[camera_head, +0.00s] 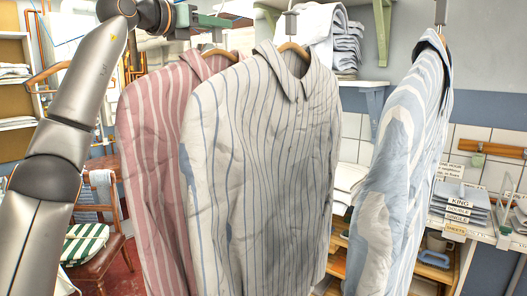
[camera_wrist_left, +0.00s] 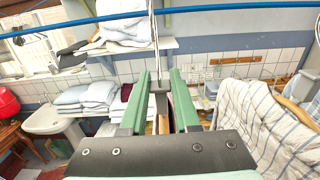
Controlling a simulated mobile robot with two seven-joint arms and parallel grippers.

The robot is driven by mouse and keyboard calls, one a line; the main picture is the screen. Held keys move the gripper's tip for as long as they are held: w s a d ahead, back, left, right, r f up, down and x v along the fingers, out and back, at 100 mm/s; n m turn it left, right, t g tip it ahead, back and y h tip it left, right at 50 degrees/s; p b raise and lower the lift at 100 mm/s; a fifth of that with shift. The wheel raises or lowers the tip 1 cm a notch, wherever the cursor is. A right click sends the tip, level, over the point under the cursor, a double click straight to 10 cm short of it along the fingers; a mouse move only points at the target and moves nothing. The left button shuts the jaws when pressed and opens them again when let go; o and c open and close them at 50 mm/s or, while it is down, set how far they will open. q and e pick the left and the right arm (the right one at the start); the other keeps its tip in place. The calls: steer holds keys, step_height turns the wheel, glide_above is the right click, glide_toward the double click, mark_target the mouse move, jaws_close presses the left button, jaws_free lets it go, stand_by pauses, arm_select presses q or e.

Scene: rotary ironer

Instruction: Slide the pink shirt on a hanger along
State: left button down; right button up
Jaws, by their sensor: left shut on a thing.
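The pink striped shirt (camera_head: 150,140) hangs at the left of the head view on a wooden hanger (camera_head: 220,53). Its right part is hidden behind a white shirt with blue stripes. My left gripper (camera_head: 220,21) is at the top of the pink shirt's hanger, above the collar. In the left wrist view my green fingers (camera_wrist_left: 160,76) are shut on a dark block at the foot of a thin upright metal hook (camera_wrist_left: 155,35), which looks like the hanger's. The pink cloth is not clear in that view. My right gripper is not in view.
The white striped shirt (camera_head: 265,150) hangs close in front of the pink one. A blue striped shirt (camera_head: 412,150) hangs apart at the right, with a gap between. Behind are a chair (camera_head: 110,235), a shelf with folded linen (camera_head: 347,45) and a labelled counter (camera_head: 480,230).

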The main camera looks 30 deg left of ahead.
arm_select(q)
steer(key=shift+r, duration=0.1)
steer(key=shift+w+a+r, duration=0.1)
steer(key=shift+a+r, duration=0.1)
steer(key=shift+a, duration=1.8)
steer(key=c, duration=0.7)
jaws_free()
steer(key=shift+o, duration=0.7)
steer(key=shift+f, duration=0.15)
steer(key=s+b, duration=0.2)
steer(key=s, duration=0.4)
steer(key=shift+a, duration=0.2)
